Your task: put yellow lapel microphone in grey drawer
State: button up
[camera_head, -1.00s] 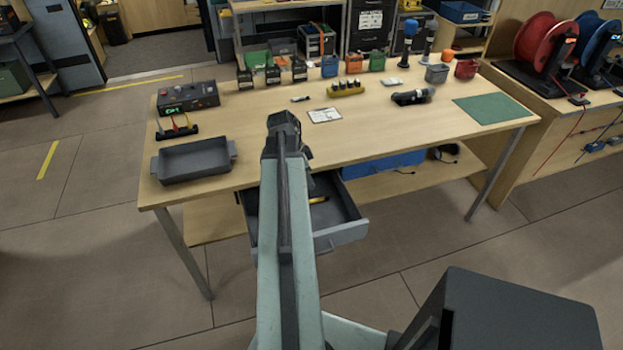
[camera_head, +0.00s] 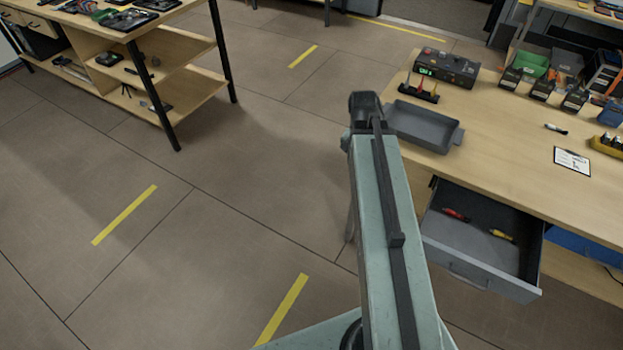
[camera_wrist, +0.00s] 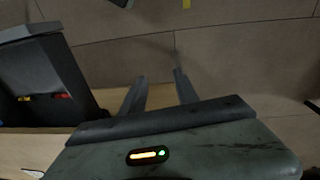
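The grey drawer (camera_head: 487,276) stands pulled out under the right-hand table. A small yellow item (camera_head: 502,236) and a small red item (camera_head: 455,214) lie inside it; I cannot tell whether the yellow one is the lapel microphone. In the wrist view, the drawer (camera_wrist: 79,75) is at the left, with the yellow item (camera_wrist: 24,98) and red item (camera_wrist: 62,96) in it. My gripper (camera_wrist: 159,76) is open, with nothing visible between its fingers, over floor beside the drawer. In the head view, my arm hides the fingers.
On the table (camera_head: 510,150) are a grey tray (camera_head: 424,129), a small rack (camera_head: 418,93) with coloured pieces, a control box (camera_head: 447,67) and a clipboard (camera_head: 572,160). A shelf bench (camera_head: 165,60) stands at the upper left. Floor between is clear.

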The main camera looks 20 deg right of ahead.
jog(key=w+a+n+y, duration=0.1)
jog(key=a+n, duration=0.8)
jog(key=a, duration=1.2)
jog(key=shift+w+a, duration=0.25)
jog(key=shift+w, duration=0.2)
